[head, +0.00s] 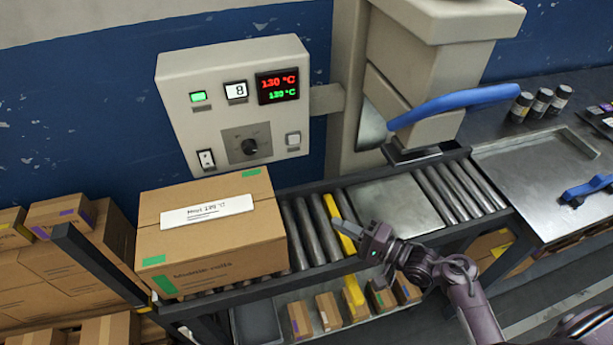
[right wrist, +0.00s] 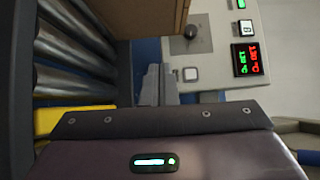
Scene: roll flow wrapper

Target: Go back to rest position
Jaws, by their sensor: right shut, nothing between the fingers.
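My right gripper (head: 347,232) is shut and empty, over the roller conveyor near the yellow roller. In the right wrist view its fingers (right wrist: 158,85) are together, pointing toward the control panel side. My left gripper is not in view. A cardboard box (head: 212,234) with a white label and green tape stands on the rollers to the left of my right gripper, apart from it. The control panel (head: 237,105) behind shows 130 °C in red and in green, a display reading 8, a knob, a lit green light and switches. It also shows in the right wrist view (right wrist: 215,72).
The sealing machine with its blue handle (head: 455,104) stands behind the conveyor (head: 317,237). At right, a metal tray (head: 540,165) and several dark jars (head: 541,101) are on the bench. Cartons (head: 67,262) are stacked at left; small boxes (head: 328,310) sit on the shelf below.

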